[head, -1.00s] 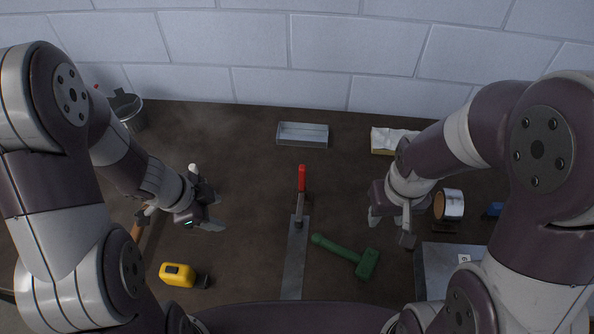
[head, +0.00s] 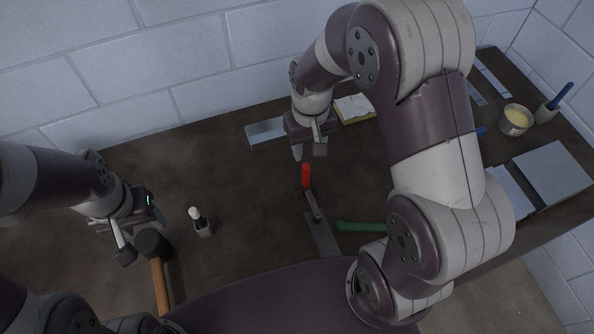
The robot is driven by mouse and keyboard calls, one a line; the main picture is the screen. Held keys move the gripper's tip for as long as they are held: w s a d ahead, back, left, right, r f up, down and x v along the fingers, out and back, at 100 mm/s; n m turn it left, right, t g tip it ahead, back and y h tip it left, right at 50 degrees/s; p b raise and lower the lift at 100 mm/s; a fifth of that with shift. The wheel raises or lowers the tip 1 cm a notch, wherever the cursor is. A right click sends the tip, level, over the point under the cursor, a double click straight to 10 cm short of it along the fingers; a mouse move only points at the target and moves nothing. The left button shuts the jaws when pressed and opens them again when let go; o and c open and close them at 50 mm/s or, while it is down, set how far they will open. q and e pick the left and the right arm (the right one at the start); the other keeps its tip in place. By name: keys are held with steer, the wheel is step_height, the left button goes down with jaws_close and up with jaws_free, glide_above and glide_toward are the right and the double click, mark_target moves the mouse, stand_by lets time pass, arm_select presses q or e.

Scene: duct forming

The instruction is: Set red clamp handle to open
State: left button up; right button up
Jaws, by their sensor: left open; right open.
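The red clamp handle (head: 306,176) stands near the middle of the bench in the head view. It joins a metal clamp arm (head: 313,206) on a grey metal strip (head: 322,236). My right gripper (head: 308,153) is open and empty, just behind and above the handle's far end. Its fingers look apart from the handle, though touch is hard to judge from here. My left gripper (head: 143,248) is open at the left, beside the dark head of a mallet (head: 153,243), far from the clamp. Whether it touches the mallet is unclear.
A small white-tipped bottle (head: 200,222) stands between the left gripper and the clamp. A green tool (head: 360,226) lies right of the strip, partly hidden by my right arm. A metal tray (head: 262,133) and a pale block (head: 353,108) lie behind. Bare bench surrounds the bottle.

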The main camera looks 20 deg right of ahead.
mark_target(306, 174)
steer(key=shift+s+d+f, duration=0.1)
steer(key=shift+d+f, duration=0.05)
steer(key=shift+f, duration=0.25)
steer(key=shift+s+d+f, duration=0.1)
steer(key=shift+f, duration=0.3)
steer(key=f, duration=0.2)
steer(key=f+p, duration=0.1)
steer(key=f, duration=0.2)
steer(key=a+f, duration=0.1)
steer(key=f, duration=0.1)
steer(key=shift+w+a+f+p, duration=0.1)
steer(key=shift+w+f+p, duration=0.15)
steer(key=shift+w+p, duration=0.1)
steer(key=f, duration=0.2)
steer(key=shift+s+d+f, duration=0.15)
steer(key=shift+d+f, duration=0.2)
steer(key=shift+f, duration=0.1)
steer(key=shift+a, duration=0.2)
jaws_close()
